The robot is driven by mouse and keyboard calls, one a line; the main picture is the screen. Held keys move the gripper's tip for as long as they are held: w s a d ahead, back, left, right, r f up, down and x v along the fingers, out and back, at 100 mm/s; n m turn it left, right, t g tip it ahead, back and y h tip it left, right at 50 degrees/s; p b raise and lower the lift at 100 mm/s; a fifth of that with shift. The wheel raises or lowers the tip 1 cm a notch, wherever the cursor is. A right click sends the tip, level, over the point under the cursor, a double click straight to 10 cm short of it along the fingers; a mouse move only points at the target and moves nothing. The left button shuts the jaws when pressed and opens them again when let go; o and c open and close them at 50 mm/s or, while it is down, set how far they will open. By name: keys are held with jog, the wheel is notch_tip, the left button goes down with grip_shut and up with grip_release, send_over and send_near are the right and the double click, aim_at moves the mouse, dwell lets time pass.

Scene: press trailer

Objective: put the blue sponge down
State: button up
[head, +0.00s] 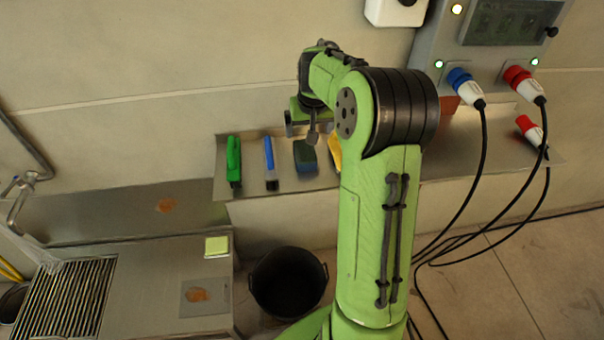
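The blue sponge (306,158), a dark blue block with a darker greenish side, lies on the narrow metal wall shelf (240,190), between a blue-handled brush and a yellow item. My gripper (301,131) is at the wall, just above and behind the sponge in the picture. Its dark fingers look spread, with wall showing between them and nothing held. One fingertip comes close to the sponge's upper edge; I cannot tell whether they touch. My arm hides part of the shelf to the right.
A green brush (234,162) and the blue-handled brush (270,163) stand left of the sponge. The yellow item (335,152) is partly behind my arm. Below are a black bucket (288,283) and a metal counter with a yellow-green pad (216,246). Cables hang at right.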

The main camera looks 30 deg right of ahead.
jog(key=s+a+r+n, duration=0.2)
jog(key=s+a+r, duration=0.2)
jog(key=s+a, duration=0.3)
jog(key=s+a+r+n, duration=0.1)
jog(key=s+a+r, duration=0.4)
jog(key=a, duration=0.3)
jog(key=s+a+f+n+y, duration=0.1)
jog(key=s+a, duration=0.2)
jog(key=s, duration=0.4)
jog(key=s+a+f+n+t+y, duration=0.1)
jog(key=s+a, duration=0.3)
jog(key=s, duration=0.4)
jog(key=shift+s+f+t, duration=0.25)
jog(key=shift+f+t, duration=0.05)
jog(key=shift+f, duration=0.15)
jog(key=shift+r, duration=0.1)
